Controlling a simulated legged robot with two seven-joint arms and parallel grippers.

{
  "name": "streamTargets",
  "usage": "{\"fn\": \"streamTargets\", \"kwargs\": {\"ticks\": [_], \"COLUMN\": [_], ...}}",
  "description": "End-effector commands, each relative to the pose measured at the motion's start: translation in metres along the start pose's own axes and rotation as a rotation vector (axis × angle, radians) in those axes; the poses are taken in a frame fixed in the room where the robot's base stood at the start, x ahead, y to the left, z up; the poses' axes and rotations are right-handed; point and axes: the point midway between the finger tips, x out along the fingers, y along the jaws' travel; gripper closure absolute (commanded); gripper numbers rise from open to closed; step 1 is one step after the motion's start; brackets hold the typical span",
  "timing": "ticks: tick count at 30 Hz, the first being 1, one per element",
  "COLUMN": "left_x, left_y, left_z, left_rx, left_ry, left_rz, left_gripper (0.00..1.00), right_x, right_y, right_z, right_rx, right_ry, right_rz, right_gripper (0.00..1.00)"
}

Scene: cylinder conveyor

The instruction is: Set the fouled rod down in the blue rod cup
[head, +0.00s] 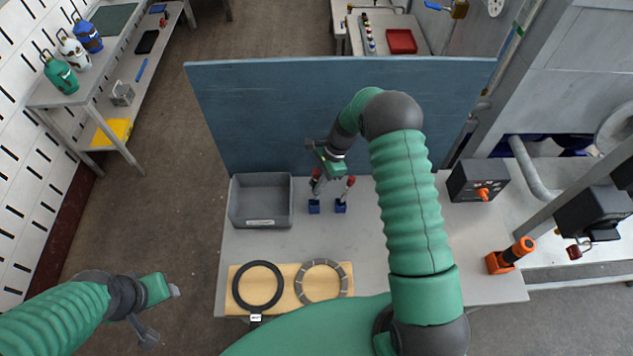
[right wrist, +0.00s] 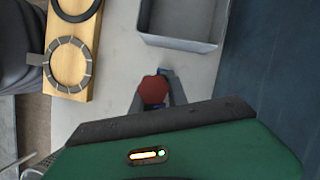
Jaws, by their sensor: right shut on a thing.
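A rod with a red top (head: 316,173) is held by my right gripper (head: 317,184), which points down over the table. The red top (right wrist: 153,90) also shows between the fingers in the right wrist view. The rod's lower end is just over or in the left small blue cup (head: 314,207); I cannot tell which. A second red-topped rod (head: 350,182) stands slightly tilted in the right blue cup (head: 341,207). I cannot make out which rod is fouled. My left gripper (head: 172,292) is off the table at lower left; its finger opening is unclear.
A grey bin (head: 234,213) stands left of the cups. A wooden board (head: 291,272) with a black ring and a segmented ring lies in front. A blue panel (head: 270,110) rises behind. A control box (head: 478,181) and an orange holder (head: 497,263) are right.

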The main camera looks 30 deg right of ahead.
Motion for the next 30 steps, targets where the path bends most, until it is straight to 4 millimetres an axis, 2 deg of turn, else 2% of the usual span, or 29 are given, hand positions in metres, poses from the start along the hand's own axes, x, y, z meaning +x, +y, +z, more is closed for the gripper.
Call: {"fn": "streamTargets", "kwargs": {"ticks": [8,30], "left_x": [0.002,0.03], "left_y": [0.0,0.0], "left_z": [0.001,0.007], "left_rx": [-0.001,0.0], "left_ry": [0.0,0.0], "left_rz": [0.0,0.0], "left_gripper": [0.54,0.54], "right_x": [0.002,0.041], "right_y": [0.0,0.0], "right_z": [-0.001,-0.012], "right_rx": [-0.001,-0.001], "right_ry": [-0.001,-0.001], "right_rz": [0.0,0.0], "right_gripper": [1.0,1.0]}}
